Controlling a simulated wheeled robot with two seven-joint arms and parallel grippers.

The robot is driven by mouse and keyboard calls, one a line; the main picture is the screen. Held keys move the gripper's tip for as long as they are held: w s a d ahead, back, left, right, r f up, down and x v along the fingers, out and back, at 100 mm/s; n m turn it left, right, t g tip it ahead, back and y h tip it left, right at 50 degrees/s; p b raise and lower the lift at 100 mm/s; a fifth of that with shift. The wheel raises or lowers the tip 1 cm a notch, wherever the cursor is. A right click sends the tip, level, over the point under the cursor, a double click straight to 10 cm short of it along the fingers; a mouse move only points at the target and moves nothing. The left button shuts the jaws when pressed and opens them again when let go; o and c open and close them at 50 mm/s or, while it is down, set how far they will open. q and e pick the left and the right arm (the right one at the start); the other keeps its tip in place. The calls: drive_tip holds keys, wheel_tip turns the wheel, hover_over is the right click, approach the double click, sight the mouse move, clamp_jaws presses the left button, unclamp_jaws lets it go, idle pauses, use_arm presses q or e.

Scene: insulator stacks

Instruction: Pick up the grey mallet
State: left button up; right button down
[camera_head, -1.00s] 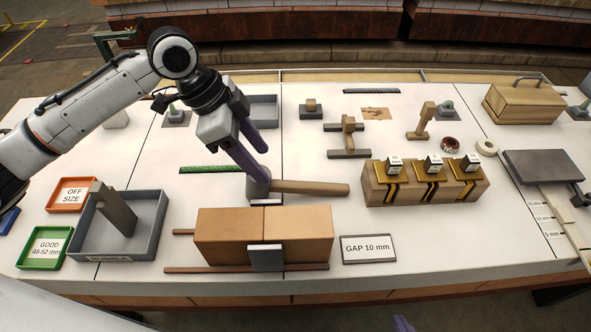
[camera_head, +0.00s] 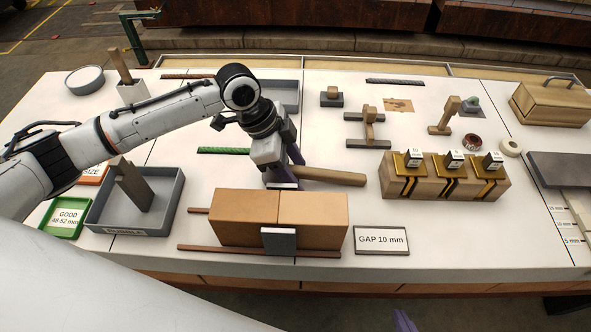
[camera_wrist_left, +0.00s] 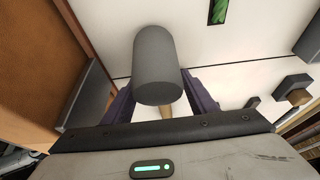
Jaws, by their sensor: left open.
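The mallet's wooden handle (camera_head: 332,176) lies on the white table and points right in the head view. Its grey cylindrical head (camera_wrist_left: 156,65) shows in the left wrist view and is mostly hidden behind my gripper in the head view. My left gripper (camera_head: 283,178) is open, low over the mallet's head end. In the left wrist view its purple fingers (camera_wrist_left: 160,95) stand on either side of the grey head; I cannot tell whether they touch it. Only a purple tip of my right gripper (camera_head: 403,320) shows at the bottom edge.
Two orange-brown blocks (camera_head: 245,218) with a grey plate stand just in front of the left gripper. A wooden block with brass pieces (camera_head: 445,183) stands to the right. A grey bin (camera_head: 172,205) is at left. Table between handle and gap sign (camera_head: 381,240) is clear.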

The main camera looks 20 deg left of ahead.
use_arm(q)
drive_tip(key=shift+r, duration=0.1)
drive_tip(key=c, duration=1.1)
wheel_tip(320, 180, up, 10)
drive_tip(key=shift+r+p, duration=0.1)
drive_tip(key=shift+p, duration=0.25)
drive_tip(key=o, duration=0.5)
drive_tip(key=c, duration=0.6)
